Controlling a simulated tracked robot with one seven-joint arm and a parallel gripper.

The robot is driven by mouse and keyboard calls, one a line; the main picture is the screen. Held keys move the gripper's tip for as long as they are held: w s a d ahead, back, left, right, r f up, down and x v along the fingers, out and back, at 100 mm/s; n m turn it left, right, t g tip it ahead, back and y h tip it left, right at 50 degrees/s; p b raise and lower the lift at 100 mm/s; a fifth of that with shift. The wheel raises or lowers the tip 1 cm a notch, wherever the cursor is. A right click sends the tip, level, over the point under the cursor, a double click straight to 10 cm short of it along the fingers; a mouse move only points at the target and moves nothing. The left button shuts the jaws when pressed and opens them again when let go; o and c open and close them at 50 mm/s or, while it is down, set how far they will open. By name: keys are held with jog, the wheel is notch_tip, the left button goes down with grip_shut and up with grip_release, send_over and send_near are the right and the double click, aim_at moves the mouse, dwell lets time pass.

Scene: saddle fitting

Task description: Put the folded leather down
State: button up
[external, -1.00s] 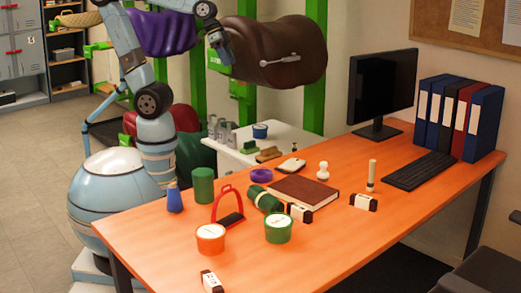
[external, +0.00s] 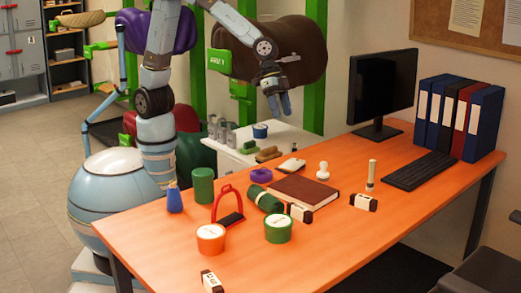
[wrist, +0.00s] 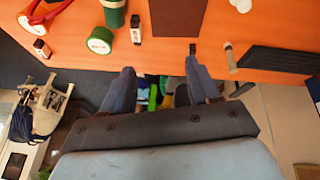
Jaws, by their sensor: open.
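A flat, dark brown rectangular piece (external: 303,188), which looks like folded leather or a closed book, lies on the orange desk. It also shows at the top of the wrist view (wrist: 178,15). My gripper (external: 280,108) is in the air behind the desk's far edge in the external view, above and to the right of the white cabinet. Its fingers point down. In the wrist view my gripper (wrist: 163,78) is open with its two fingers apart, and nothing is held between them. No leather is in the jaws.
The orange desk (external: 350,235) holds a green tub (external: 278,229), an orange tub (external: 211,239), a green roll (external: 266,199), a red-handled tool (external: 228,207) and small labelled blocks. A monitor (external: 382,92), keyboard (external: 419,171) and binders stand at right. A brown saddle form (external: 305,50) is behind my arm.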

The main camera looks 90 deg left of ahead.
aim_at(299, 207)
jog(key=w+d+f+m, duration=0.1)
jog(key=w+d+f, duration=0.1)
jog(key=d+f, duration=0.4)
jog(key=w+d+f+m, duration=0.1)
jog(key=d+f, duration=0.5)
jog(key=f, duration=0.3)
jog(key=w+d+f, duration=0.2)
jog(key=d+f, duration=0.4)
jog(key=f, duration=0.1)
jog(key=shift+w+f+m+y, duration=0.25)
jog(key=shift+w+m+y, duration=0.05)
jog(key=shift+w+m, duration=0.1)
jog(key=shift+x, duration=2.55)
jog(key=shift+s+d, duration=0.1)
jog(key=shift+d, duration=0.05)
grip_shut()
jog(key=shift+r, duration=0.1)
